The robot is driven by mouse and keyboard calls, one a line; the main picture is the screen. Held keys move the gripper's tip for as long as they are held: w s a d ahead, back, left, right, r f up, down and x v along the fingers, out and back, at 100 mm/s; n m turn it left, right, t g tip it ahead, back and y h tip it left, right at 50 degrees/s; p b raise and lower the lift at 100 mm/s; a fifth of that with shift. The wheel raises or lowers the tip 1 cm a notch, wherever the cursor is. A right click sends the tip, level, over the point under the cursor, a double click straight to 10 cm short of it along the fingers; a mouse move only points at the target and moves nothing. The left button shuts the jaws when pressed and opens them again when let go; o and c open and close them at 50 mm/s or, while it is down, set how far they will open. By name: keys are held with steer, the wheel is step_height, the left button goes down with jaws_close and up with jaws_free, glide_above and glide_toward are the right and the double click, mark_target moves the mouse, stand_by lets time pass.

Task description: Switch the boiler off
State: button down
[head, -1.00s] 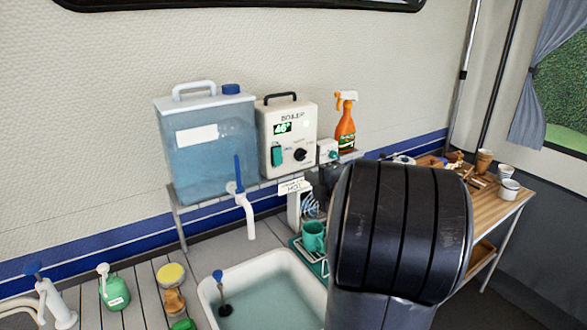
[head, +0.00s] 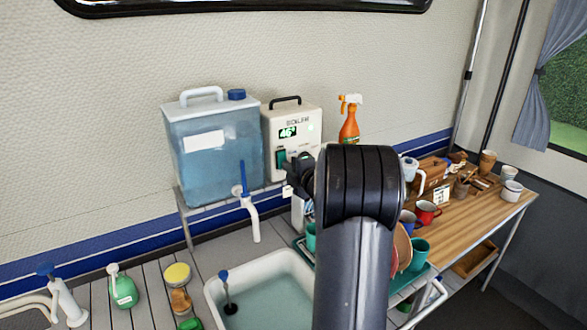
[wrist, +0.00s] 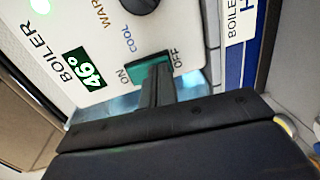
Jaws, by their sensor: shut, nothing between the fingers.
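The boiler (head: 292,118) is a cream box with a black handle, standing on a shelf against the wall. Its display reads 46° in green, and it also shows in the wrist view (wrist: 83,76). Its teal rocker switch (wrist: 148,68) lies between the ON and OFF labels; a teal sliver also shows in the head view (head: 280,158). My gripper (wrist: 157,72) is shut and empty, its fingertips over the switch's middle, hiding part of it. I cannot tell whether they touch it. A green light (wrist: 40,5) glows on the panel. The black knob (wrist: 143,5) is partly cut off.
A blue water tank (head: 212,155) stands left of the boiler, and an orange spray bottle (head: 349,125) stands to its right. A sink (head: 290,262) is below. Mugs and a wooden counter (head: 470,228) lie to the right. My arm hides part of the middle.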

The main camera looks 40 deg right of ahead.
stand_by(0.3)
steer(key=shift+w+f+t+b, duration=0.15)
steer(key=shift+t+b, duration=0.15)
steer(key=shift+b, duration=0.85)
